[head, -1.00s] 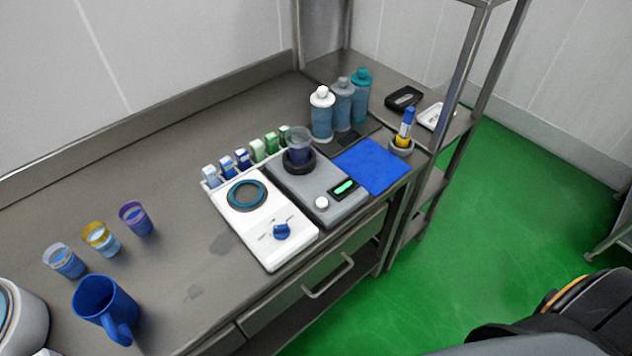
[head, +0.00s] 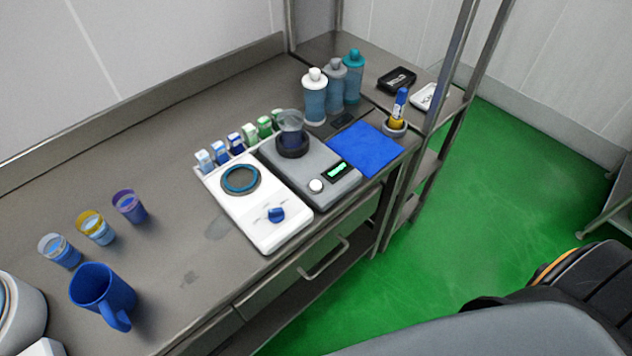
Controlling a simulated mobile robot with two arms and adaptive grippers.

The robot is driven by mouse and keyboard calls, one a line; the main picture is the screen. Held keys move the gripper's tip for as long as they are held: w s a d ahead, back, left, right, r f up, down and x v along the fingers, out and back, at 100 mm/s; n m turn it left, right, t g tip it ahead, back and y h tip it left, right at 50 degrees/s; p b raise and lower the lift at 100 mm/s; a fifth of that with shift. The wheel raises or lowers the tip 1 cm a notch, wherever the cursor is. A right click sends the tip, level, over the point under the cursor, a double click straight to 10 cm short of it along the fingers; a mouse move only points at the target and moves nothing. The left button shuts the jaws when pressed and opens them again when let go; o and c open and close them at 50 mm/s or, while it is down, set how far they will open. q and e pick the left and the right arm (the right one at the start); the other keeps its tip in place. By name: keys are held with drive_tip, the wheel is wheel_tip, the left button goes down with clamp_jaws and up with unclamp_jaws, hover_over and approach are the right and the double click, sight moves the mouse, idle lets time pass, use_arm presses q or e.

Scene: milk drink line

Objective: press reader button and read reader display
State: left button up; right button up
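The reader (head: 328,196) is a grey box on the steel bench, right of a white device. Its round white button (head: 316,186) is on the front of its top face. Its small dark display (head: 336,171) shows a lit green mark, too small to read. A clear cup with dark contents (head: 291,130) sits in the black ring at the back of the reader. Neither of my grippers is in view. Part of my own arm or body fills the lower right.
A white device with a blue knob (head: 276,214) stands left of the reader. A blue mat (head: 364,150), several bottles (head: 315,97) and a marker in a holder (head: 398,108) lie around it. Cups (head: 95,228) and a blue mug (head: 103,294) stand at left.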

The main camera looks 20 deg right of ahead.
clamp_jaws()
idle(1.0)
